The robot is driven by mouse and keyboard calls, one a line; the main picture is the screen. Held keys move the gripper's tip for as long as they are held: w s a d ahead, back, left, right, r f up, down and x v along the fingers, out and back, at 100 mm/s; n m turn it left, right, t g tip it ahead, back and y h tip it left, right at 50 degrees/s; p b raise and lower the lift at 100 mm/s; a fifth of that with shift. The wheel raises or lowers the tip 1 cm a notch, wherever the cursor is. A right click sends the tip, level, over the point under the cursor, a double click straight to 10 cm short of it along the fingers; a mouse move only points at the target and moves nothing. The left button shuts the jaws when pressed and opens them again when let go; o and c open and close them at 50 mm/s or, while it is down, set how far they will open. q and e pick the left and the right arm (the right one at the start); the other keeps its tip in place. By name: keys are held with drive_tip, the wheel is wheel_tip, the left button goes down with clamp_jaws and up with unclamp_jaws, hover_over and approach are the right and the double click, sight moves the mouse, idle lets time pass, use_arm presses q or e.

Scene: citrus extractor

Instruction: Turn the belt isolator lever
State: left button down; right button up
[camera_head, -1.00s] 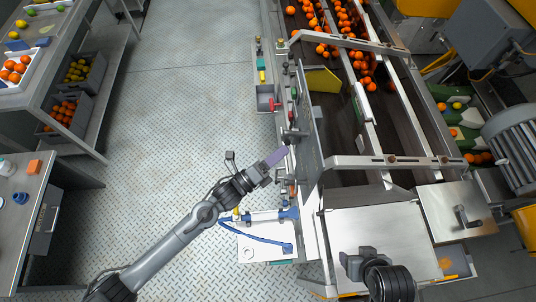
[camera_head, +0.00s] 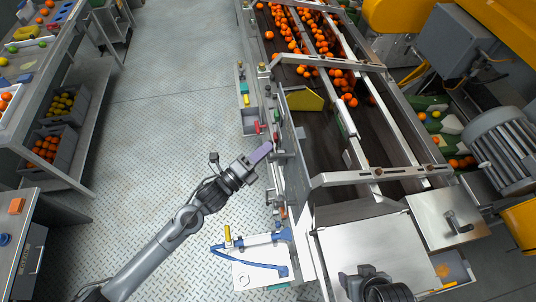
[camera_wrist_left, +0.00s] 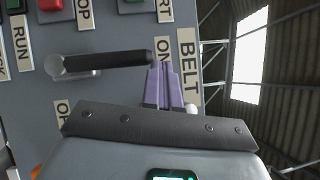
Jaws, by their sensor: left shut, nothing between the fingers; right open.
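The belt isolator lever (camera_wrist_left: 105,62) shows in the left wrist view as a black bar on a grey pivot, on a grey panel. Its free end points right toward the ON plate (camera_wrist_left: 163,38) beside the BELT label (camera_wrist_left: 188,62). My left gripper (camera_wrist_left: 165,70) has its purple fingers shut and empty, right beside the lever's free end. Contact cannot be told. In the head view my left gripper (camera_head: 267,147) is at the panel (camera_head: 292,155) on the belt's left side. My right gripper (camera_head: 362,272) is at the bottom, over the grey cover; its fingers are not clear.
Red STOP (camera_wrist_left: 50,4) and green START (camera_wrist_left: 132,3) buttons sit near the lever. A conveyor (camera_head: 365,135) with oranges runs behind the panel. A white board (camera_head: 262,262) with a blue-handled tool lies nearer. The floor to the left is clear.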

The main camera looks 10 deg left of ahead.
use_arm(q)
drive_tip(key=shift+a+f, duration=0.1)
drive_tip(key=shift+a, duration=0.05)
idle(0.4)
drive_tip(key=s+a+f+n+g+y+p, duration=0.1)
drive_tip(key=s+a+n+g+y+p, duration=0.1)
drive_tip(key=s+n, duration=0.6)
drive_tip(key=s+a+f+n+g+y+p, duration=0.1)
drive_tip(key=s+a+n+g+y+p, duration=0.1)
drive_tip(key=s+a+n+g+y, duration=0.3)
drive_tip(key=s+a+f+n+g+y+p, duration=0.2)
drive_tip(key=s+a+n+g+y, duration=0.2)
drive_tip(key=s+a+n, duration=0.5)
drive_tip(key=s+n+y, duration=0.1)
drive_tip(key=s+n, duration=0.3)
drive_tip(key=s, duration=0.3)
drive_tip(key=shift+s+y, duration=0.2)
drive_tip(key=shift+y, duration=0.2)
